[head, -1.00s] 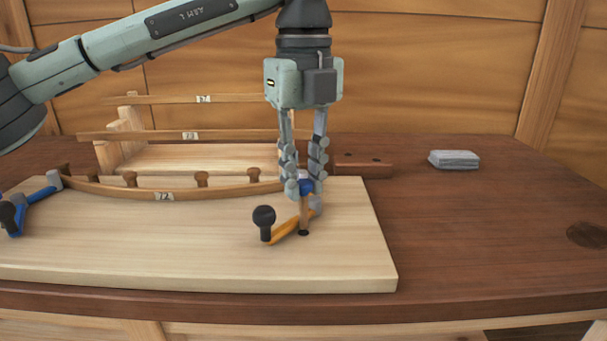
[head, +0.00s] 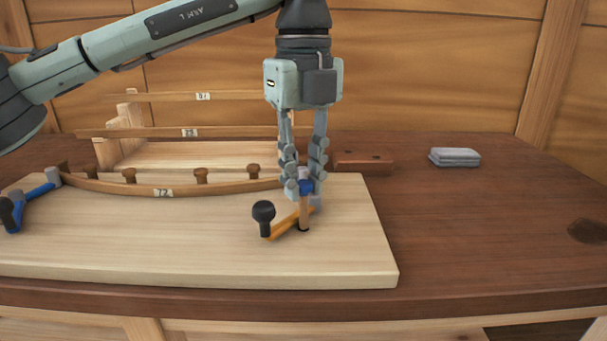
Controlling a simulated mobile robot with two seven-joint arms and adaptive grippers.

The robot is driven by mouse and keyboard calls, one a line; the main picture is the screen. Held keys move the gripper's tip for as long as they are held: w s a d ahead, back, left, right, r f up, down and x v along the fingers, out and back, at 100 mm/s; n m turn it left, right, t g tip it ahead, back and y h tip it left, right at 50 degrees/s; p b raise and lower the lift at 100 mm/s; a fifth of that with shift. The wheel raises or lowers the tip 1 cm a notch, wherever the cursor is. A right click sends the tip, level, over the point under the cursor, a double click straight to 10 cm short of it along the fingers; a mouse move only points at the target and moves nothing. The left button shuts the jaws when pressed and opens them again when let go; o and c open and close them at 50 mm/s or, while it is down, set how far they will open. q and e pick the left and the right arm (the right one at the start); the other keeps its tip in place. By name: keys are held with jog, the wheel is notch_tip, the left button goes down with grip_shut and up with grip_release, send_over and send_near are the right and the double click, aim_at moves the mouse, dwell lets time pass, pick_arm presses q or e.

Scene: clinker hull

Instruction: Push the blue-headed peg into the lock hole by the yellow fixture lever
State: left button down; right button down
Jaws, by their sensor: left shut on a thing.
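The blue-headed peg (head: 304,210) stands upright between the fingers of my left gripper (head: 304,186). The gripper is shut on it around its blue head. The peg's wooden shank shows below the fingers, and its lower end is at the dark lock hole (head: 303,230) in the pale board. How deep the tip sits is hard to tell. The yellow fixture lever (head: 282,227) with a black knob (head: 263,212) lies just left of the peg and hole. My right gripper is not in view.
The pale board (head: 200,250) carries a curved strake (head: 165,191) against several brown pegs. A blue-levered fixture (head: 32,198) is at its left end. Behind stands a wooden rack (head: 190,157). A brown block (head: 363,163) and a grey block (head: 454,157) lie right.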

pick_arm(q)
jog(key=shift+f+b, duration=0.7)
jog(key=shift+f, duration=0.25)
jog(key=c, duration=1.3)
grip_release()
jog(key=shift+r, duration=0.1)
notch_tip(320, 180, up, 6)
jog(key=p, duration=0.3)
jog(key=shift+f+p, duration=0.25)
jog(key=shift+p, duration=0.1)
jog(key=shift+r, duration=1.2)
